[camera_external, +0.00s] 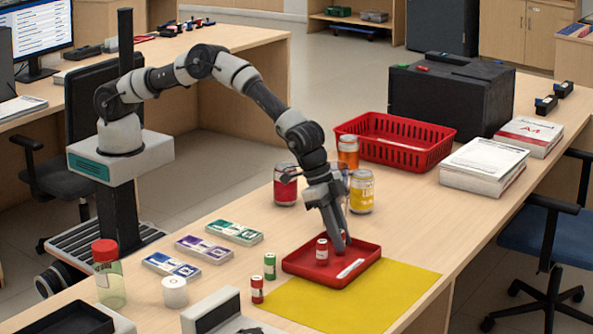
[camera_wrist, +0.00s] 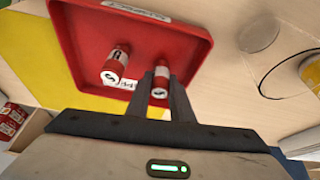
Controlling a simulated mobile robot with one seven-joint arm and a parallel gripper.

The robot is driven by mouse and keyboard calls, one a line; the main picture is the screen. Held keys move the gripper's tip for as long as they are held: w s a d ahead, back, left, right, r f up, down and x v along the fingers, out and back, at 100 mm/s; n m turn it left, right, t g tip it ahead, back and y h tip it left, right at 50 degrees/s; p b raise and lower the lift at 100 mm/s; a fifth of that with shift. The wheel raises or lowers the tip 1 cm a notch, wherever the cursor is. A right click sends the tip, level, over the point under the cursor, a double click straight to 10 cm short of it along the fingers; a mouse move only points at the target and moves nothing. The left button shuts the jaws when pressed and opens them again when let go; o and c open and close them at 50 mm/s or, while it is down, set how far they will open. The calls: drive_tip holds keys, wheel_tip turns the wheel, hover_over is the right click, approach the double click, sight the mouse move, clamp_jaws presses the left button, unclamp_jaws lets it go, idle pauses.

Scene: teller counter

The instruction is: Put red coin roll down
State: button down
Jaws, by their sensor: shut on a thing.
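A red tray (camera_external: 300,270) lies partly on a yellow mat (camera_external: 390,300) on the counter. One red coin roll (camera_external: 321,252) stands upright in the tray; it also shows in the wrist view (camera_wrist: 115,66). My gripper (camera_external: 342,246) points down into the tray, right beside that roll. In the wrist view my gripper (camera_wrist: 163,88) is shut on a second red coin roll (camera_wrist: 161,76), held upright between the fingertips. I cannot tell whether its bottom touches the tray floor. The fingers hide this roll in the external view.
Another red roll (camera_external: 257,289) and a green roll (camera_external: 269,266) stand left of the tray. Jars with red (camera_external: 285,186), orange (camera_external: 348,152) and yellow (camera_external: 362,190) contents stand behind it. A red basket (camera_external: 395,142) is farther back. The mat's front is clear.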

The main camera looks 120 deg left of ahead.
drive_tip(key=shift+r, duration=0.1)
drive_tip(key=shift+f, duration=0.2)
drive_tip(key=c, duration=1.6)
unclamp_jaws()
drive_tip(key=shift+o, duration=0.2)
